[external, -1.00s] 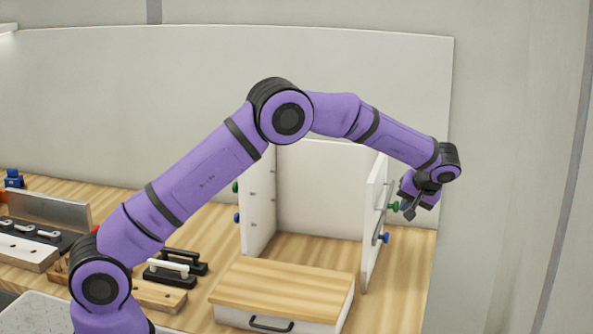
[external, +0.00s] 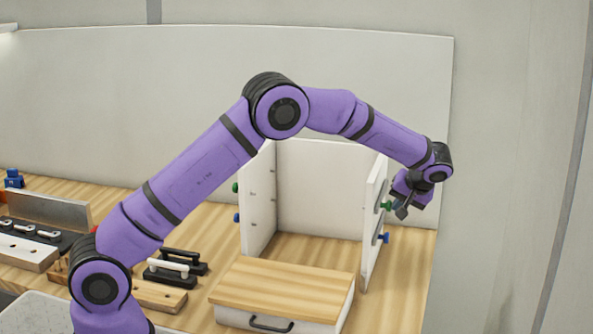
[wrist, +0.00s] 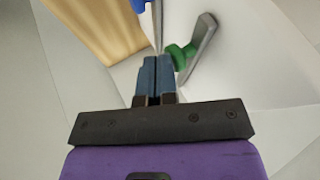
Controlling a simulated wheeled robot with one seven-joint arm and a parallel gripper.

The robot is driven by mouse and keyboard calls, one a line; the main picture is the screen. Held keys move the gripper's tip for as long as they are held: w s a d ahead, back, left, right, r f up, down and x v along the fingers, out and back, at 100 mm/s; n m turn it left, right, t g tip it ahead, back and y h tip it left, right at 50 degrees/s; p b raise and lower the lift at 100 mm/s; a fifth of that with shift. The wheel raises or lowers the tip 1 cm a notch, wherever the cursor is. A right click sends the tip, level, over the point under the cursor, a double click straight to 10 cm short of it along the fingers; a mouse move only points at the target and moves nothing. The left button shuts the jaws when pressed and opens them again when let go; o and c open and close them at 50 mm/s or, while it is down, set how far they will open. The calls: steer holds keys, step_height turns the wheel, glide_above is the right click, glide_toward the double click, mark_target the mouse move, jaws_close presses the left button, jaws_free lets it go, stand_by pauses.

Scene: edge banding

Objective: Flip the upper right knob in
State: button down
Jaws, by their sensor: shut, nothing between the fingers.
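The upper right knob (external: 387,206) is green and sits on the outer face of the white right side panel (external: 374,225). In the wrist view the green knob (wrist: 182,56) lies just right of the fingertips, with a grey metal lever or plate (wrist: 200,45) beside it. My gripper (external: 404,210) is at the outer side of the panel, close to the green knob. In the wrist view its two fingers (wrist: 155,62) are together with nothing between them. I cannot tell whether a finger touches the knob. A blue knob (external: 383,238) sits lower on the same panel.
The left panel (external: 257,205) carries a green knob (external: 235,187) and a blue knob (external: 237,217). A drawer box (external: 280,290) stands in front on the wooden table. Black and white handles (external: 172,266) lie left. The wall stands right of the gripper.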

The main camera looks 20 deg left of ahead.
steer(key=s+d+r, duration=0.4)
steer(key=d+r, duration=0.4)
steer(key=shift+r, duration=0.15)
steer(key=shift+s+d, duration=0.1)
stand_by(0.4)
